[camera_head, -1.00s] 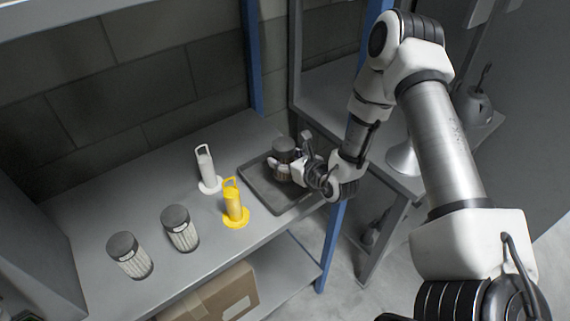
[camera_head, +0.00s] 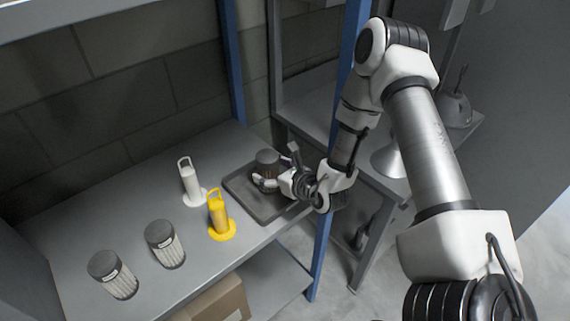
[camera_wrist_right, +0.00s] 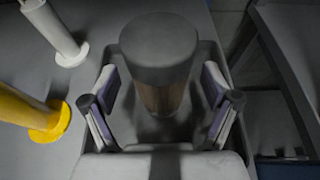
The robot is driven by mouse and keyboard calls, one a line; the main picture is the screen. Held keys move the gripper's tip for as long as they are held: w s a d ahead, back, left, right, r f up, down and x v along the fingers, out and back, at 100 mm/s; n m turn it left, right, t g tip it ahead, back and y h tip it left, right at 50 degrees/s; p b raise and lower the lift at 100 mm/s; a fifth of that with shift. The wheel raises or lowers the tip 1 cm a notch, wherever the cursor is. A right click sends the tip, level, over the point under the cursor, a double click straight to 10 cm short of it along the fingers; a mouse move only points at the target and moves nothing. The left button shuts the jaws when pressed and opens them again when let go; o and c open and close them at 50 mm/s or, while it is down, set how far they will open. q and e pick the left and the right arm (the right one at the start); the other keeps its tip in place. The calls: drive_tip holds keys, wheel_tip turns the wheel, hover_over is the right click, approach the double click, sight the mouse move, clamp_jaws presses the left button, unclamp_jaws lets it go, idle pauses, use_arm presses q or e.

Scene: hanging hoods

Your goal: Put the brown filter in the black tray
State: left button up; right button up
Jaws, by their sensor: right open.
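The brown filter (camera_head: 268,161), a cylinder with a dark grey cap, stands upright in the black tray (camera_head: 244,196) on the shelf. In the right wrist view the filter (camera_wrist_right: 160,60) is between the fingers of my right gripper (camera_wrist_right: 160,92). The fingers are spread, with a visible gap on each side of the filter. In the head view my right gripper (camera_head: 278,175) is low over the tray at the filter's near right side and hides part of its lower body. My left gripper is not in view.
A yellow holder (camera_head: 220,215) and a white holder (camera_head: 190,182) stand left of the tray. Two pale filters with grey caps, one nearer the tray (camera_head: 164,243) and one farther left (camera_head: 112,274), stand on the shelf. A blue post (camera_head: 321,245) rises by the shelf's right end.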

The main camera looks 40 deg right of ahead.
drive_tip(key=a+v, duration=0.1)
drive_tip(key=v, duration=0.9)
drive_tip(key=s+a+f+n+g+y, duration=0.3)
drive_tip(key=s+a+n+g+y, duration=0.3)
drive_tip(key=s+a, duration=0.25)
drive_tip(key=s+a+f+n+g+y, duration=0.4)
drive_tip(key=s+a+n+g, duration=0.3)
drive_tip(key=s+a+n, duration=0.15)
drive_tip(key=s+d+f+n+g+h, duration=0.3)
drive_tip(key=s+n, duration=0.1)
drive_tip(key=s, duration=0.2)
drive_tip(key=s+d+f+n+g+h, duration=0.2)
drive_tip(key=s+f+n+g+h, duration=0.15)
drive_tip(key=s+n, duration=0.2)
drive_tip(key=w+d+f+n+t+h, duration=0.2)
drive_tip(key=w+d+f+n+h, duration=0.1)
drive_tip(key=d+f+n+h, duration=0.3)
drive_tip(key=w+a+n+t, duration=0.1)
drive_tip(key=w+a+f+n+t+y, duration=0.1)
drive_tip(key=w+n, duration=0.1)
drive_tip(key=w+a+n+t, duration=0.1)
drive_tip(key=shift+w+a+f+n+t+y+p, duration=0.2)
drive_tip(key=shift+w+n+t+y+p, duration=0.1)
drive_tip(key=shift+w+n+y, duration=0.1)
